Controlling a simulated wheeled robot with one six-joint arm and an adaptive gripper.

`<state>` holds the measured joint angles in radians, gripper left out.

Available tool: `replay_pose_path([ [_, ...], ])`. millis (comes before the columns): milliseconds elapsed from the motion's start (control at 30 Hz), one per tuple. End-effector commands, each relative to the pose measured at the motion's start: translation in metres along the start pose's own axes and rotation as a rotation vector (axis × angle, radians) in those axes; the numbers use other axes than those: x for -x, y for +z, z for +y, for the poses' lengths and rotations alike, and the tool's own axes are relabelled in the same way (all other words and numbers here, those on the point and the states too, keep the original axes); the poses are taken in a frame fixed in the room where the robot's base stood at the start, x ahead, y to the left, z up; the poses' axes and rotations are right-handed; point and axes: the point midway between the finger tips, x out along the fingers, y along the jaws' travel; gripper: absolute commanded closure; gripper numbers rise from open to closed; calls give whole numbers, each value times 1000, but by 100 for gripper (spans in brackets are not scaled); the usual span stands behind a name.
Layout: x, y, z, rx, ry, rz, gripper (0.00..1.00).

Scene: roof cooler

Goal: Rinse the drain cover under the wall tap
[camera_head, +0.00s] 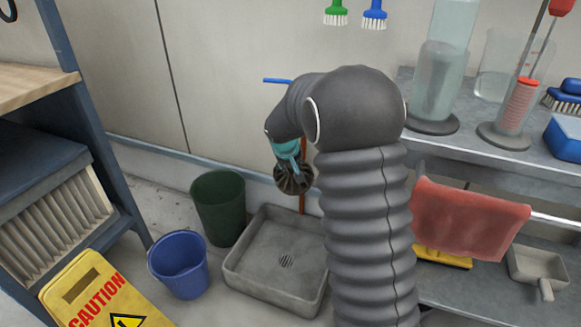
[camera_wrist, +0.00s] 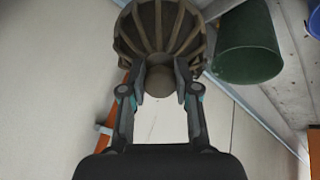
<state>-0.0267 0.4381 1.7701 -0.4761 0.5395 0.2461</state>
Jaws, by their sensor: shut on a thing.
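My gripper (camera_head: 287,155) is shut on the drain cover (camera_head: 294,180), a dark brown ribbed dome. In the wrist view, both fingers of my gripper (camera_wrist: 161,78) close on the small round knob of the drain cover (camera_wrist: 160,30), its ribs spreading away from me. In the head view, the cover hangs tilted in the air above the grey floor basin (camera_head: 250,288). A blue lever (camera_head: 277,80) on the wall, probably the tap's, shows just left of my arm. The tap's spout is hidden behind my arm. I see no water stream.
A copper-orange pipe (camera_head: 302,203) runs down the wall behind the cover. A green bucket (camera_head: 218,207) and a blue bucket (camera_head: 179,265) stand left of the basin. A yellow caution sign (camera_head: 95,290) is at front left. A steel shelf (camera_head: 455,150) with glassware stands right.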

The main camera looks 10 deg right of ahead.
Motion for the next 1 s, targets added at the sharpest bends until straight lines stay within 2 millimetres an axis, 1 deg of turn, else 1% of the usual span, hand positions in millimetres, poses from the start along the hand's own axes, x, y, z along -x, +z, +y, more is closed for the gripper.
replay_pose_path([
  [367, 0, 0, 1, -1, 0, 1, 100],
  [733, 0, 6, 9, -1, 0, 2, 100],
  [1000, 0, 7, 9, -1, 0, 1, 100],
])
